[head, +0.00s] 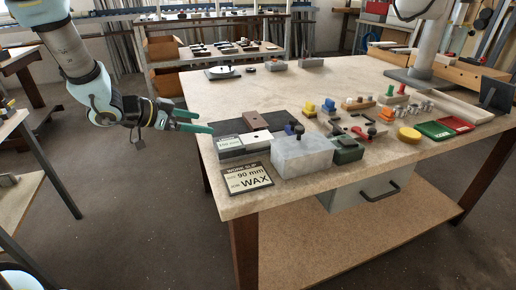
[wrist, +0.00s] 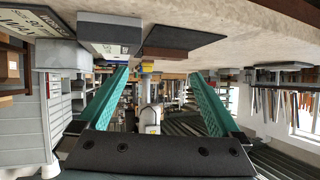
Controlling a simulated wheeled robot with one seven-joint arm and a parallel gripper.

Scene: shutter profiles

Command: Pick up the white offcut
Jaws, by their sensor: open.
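My gripper (head: 203,122) is open and empty, in the air just left of the workbench's left edge. Its two green fingers stand apart in the wrist view (wrist: 158,78). A pale block with a label (head: 231,143) lies near the bench's left edge, to the right of my fingertips. I cannot tell for sure which of these, if either, is the white offcut. The wrist view is upside down and shows a labelled block (wrist: 110,36) by the bench edge.
A dark mat with brown blocks (head: 254,121) lies behind the pale block. A work slip reading 90 mm WAX (head: 246,178) lies at the front left corner. The bench's back left is mostly clear.

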